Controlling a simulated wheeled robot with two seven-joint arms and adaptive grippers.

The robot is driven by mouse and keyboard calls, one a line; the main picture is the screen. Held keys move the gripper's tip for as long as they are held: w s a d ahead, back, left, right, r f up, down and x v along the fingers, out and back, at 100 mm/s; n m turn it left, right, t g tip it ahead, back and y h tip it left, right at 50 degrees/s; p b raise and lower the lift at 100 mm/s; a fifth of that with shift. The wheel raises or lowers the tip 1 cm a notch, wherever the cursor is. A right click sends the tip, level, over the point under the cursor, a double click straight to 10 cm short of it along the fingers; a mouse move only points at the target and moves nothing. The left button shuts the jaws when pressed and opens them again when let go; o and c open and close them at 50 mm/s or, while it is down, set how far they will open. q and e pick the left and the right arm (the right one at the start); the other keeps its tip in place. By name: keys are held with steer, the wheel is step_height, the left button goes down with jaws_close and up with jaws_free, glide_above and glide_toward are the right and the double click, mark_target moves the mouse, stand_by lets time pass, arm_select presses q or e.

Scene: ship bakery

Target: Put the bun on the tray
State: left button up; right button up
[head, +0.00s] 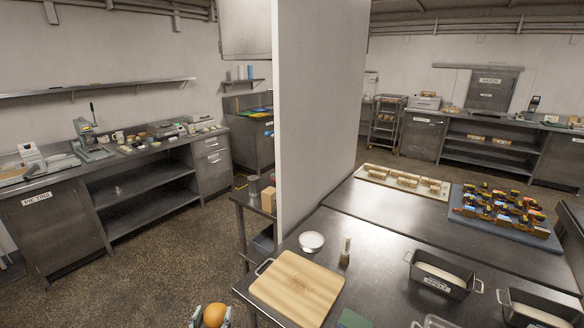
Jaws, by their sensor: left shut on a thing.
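The bun (215,314) is a round, golden-brown piece at the bottom edge of the head view. My left gripper (212,311) is shut on it, with a fingertip showing on each side. The lower part of the bun is cut off by the picture edge. A pale wooden tray or board (297,286) with metal handles at its ends lies on the near left part of the dark worktop. It looks empty. The bun is left of and nearer than this tray, beyond the worktop's left edge. My right gripper is not in view.
A white bowl (311,242) and a small wooden-topped bottle (345,251) stand behind the wooden tray. Dark tins (440,277) are to the right. A pale tray of loaves (370,174) and a blue mat (462,231) with colourful items lie farther back. A white partition (315,120) rises behind.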

arm_select(q)
steer(key=shift+d, duration=0.1)
stand_by(0.4)
steer(key=w+d+r+m+g+h, duration=0.1)
steer(key=w+d+r+m+h, duration=0.1)
steer(key=d, duration=0.5)
steer(key=w+d+r+m+g+h, duration=0.1)
steer(key=w+d+r+m+h, duration=0.1)
steer(key=w+d+h, duration=0.2)
steer(key=w+d+r+m+g+h, duration=0.1)
steer(key=w+d+r+m+h, duration=0.1)
steer(key=w+d, duration=0.6)
steer(key=shift+d+r+m+h, duration=0.3)
steer(key=shift+d+m+h, duration=0.3)
steer(key=shift+d+h, duration=0.35)
steer(key=shift+w+d, duration=0.1)
glide_above(290, 292)
steer(key=shift+f, duration=2.5)
steer(key=shift+f+b, duration=0.8)
steer(key=shift+f, duration=1.5)
steer(key=shift+f, duration=0.2)
